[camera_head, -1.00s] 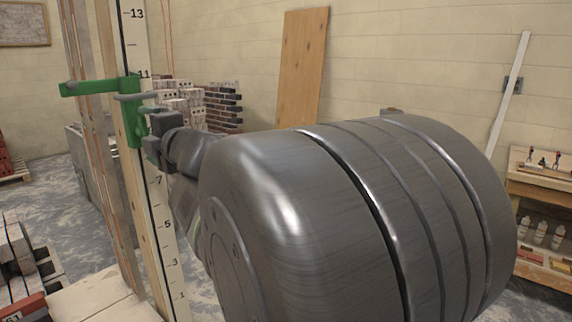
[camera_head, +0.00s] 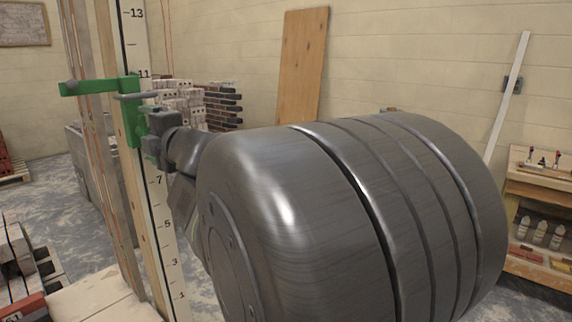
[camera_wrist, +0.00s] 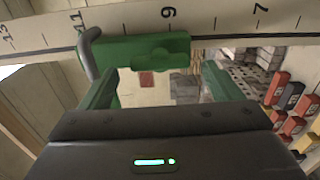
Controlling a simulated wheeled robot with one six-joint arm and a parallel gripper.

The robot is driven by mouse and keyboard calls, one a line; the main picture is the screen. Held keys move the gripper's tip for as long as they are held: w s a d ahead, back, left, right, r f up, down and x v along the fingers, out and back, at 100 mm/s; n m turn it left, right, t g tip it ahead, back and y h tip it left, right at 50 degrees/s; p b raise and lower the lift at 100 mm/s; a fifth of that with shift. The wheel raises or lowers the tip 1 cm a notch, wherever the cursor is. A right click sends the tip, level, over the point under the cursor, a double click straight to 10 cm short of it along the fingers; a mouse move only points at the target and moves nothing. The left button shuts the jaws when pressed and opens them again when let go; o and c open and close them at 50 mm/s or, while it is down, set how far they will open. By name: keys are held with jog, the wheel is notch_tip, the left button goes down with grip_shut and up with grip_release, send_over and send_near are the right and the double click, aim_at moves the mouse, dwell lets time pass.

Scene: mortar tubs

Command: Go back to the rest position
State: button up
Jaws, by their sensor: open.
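My gripper (camera_head: 150,118) is at the left of the head view, beside a tall white measuring staff (camera_head: 162,220) with black numbers. A green clamp (camera_head: 128,108) sits on the staff near the 11 mark, just in front of the gripper. In the wrist view my gripper (camera_wrist: 160,72) is open, with two green fingers spread apart. The clamp (camera_wrist: 142,50) lies across the view just beyond the fingertips, against the staff (camera_wrist: 210,22). I cannot tell whether they touch it. My large grey arm link hides much of the head view's middle.
Wooden posts (camera_head: 100,160) stand beside the staff. Stacked bricks (camera_head: 222,105) and a leaning board (camera_head: 303,68) are at the back wall. A shelf with bottles (camera_head: 540,232) is at the right. Blocks (camera_head: 20,255) lie at lower left.

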aim_at(144, 130)
jog(key=p+v, duration=0.2)
jog(key=v, duration=0.9)
jog(key=b+x, duration=0.2)
jog(key=x, duration=1.2)
jog(key=shift+f+b, duration=0.15)
jog(key=shift+b, duration=0.2)
jog(key=shift+r+m+p, duration=0.35)
jog(key=shift+m+p, duration=0.25)
jog(key=shift+p, duration=0.15)
jog(key=m+p, duration=0.1)
jog(key=m, duration=0.1)
jog(key=shift+s+d+r+m+p, duration=0.1)
jog(key=shift+s+r+m+p, duration=0.1)
jog(key=shift+m+p, duration=0.15)
jog(key=shift+w+f+m+p, duration=0.1)
jog(key=shift+w+m+p, duration=0.05)
jog(key=shift+m+p, duration=1.55)
jog(key=shift+m, duration=0.55)
jog(key=m+p, duration=0.7)
jog(key=p, duration=0.1)
jog(key=shift+d+m+p, duration=0.1)
jog(key=shift+m+p, duration=0.7)
jog(key=shift+p, duration=0.1)
